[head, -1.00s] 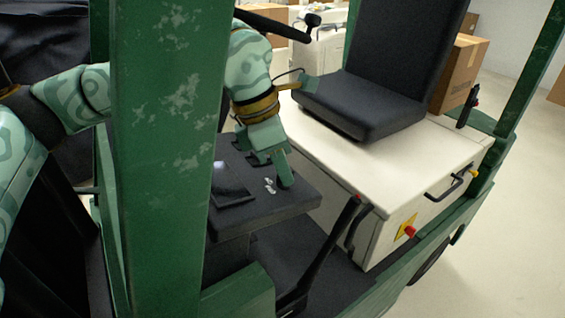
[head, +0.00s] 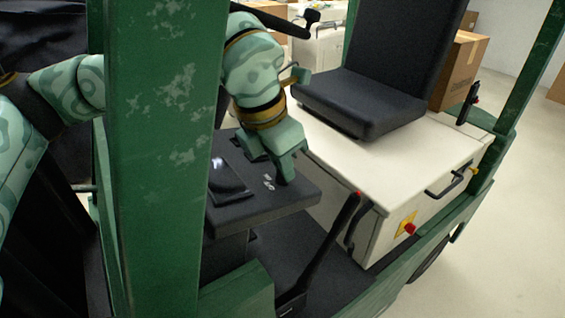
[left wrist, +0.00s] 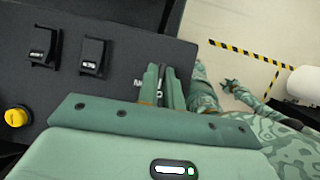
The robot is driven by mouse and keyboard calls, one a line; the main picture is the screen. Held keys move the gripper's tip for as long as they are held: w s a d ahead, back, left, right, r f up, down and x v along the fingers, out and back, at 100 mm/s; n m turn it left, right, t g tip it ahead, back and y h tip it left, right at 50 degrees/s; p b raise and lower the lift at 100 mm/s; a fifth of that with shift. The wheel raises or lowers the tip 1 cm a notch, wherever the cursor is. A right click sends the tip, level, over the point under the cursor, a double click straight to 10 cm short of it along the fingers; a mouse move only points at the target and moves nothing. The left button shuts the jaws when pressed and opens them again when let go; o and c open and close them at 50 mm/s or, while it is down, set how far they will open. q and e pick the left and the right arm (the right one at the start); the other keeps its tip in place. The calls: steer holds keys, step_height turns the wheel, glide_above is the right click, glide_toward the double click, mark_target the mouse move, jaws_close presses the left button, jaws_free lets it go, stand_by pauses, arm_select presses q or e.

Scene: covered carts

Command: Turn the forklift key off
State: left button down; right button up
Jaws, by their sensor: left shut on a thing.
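The dark dashboard panel (head: 290,200) of the green forklift carries the key switch, with white lettering (head: 268,182) beside it. My left gripper (head: 285,176) reaches down from above onto the panel by this lettering. In the left wrist view my left gripper (left wrist: 158,86) has its fingers close together over the white lettering, at the panel's edge. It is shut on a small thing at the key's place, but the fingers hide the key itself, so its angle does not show. A small patterned shape (left wrist: 238,90) beyond the panel looks like my right gripper; its jaws are unclear.
Two black rocker switches (left wrist: 92,56) and a yellow knob (left wrist: 16,117) sit on the panel. A green post (head: 160,150) stands close in front. The black seat (head: 375,95), white body (head: 330,160) and a black lever (head: 335,235) are nearby.

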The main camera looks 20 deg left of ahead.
arm_select(q)
steer(key=c, duration=1.6)
jaws_free()
steer(key=shift+o, duration=0.2)
